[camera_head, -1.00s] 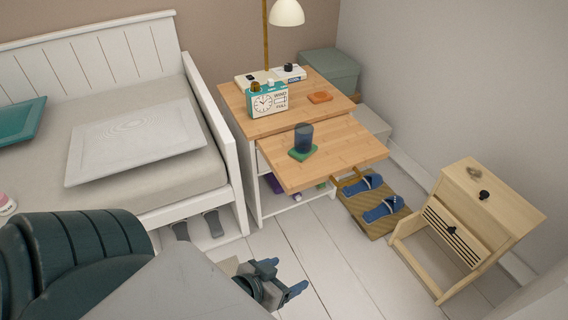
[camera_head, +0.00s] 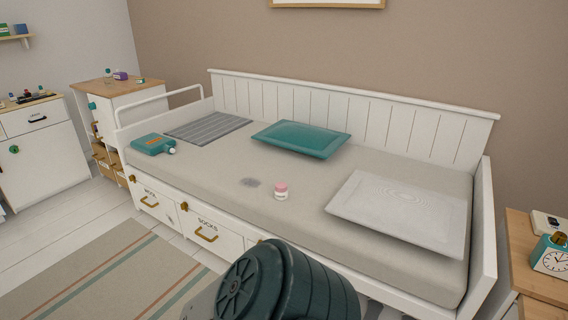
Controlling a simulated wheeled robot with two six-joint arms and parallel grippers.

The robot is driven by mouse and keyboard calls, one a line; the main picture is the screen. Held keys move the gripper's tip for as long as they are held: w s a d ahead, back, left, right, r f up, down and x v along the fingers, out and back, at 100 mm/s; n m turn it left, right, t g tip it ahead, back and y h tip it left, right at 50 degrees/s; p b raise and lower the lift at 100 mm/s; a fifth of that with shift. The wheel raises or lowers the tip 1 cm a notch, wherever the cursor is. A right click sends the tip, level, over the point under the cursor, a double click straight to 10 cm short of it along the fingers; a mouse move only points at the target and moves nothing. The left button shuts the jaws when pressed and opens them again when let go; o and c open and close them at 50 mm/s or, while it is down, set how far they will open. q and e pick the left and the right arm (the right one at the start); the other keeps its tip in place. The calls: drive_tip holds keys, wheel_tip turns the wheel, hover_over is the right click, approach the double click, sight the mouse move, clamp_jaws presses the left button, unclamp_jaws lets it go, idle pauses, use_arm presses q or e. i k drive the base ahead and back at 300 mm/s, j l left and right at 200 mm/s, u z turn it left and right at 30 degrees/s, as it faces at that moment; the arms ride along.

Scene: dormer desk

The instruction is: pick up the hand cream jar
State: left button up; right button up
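A small white jar with a pink lid (camera_head: 281,192), which looks like the hand cream jar, stands upright on the bed's grey mattress, near its front edge. It is left of the white pillow and in front of the teal cushion. Its label is too small to read. Neither gripper shows in the head view now. Only a dark green part of my arm shows at the bottom middle, well below the jar.
The white daybed (camera_head: 305,102) has drawers in its front. A white pillow (camera_head: 405,214), teal cushion (camera_head: 300,139), folded grey blanket (camera_head: 207,128) and teal hot-water bottle (camera_head: 152,144) lie on it. A striped rug (camera_head: 110,275) covers the floor at left.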

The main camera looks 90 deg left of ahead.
sight(279, 195)
drive_tip(key=u, duration=2.8)
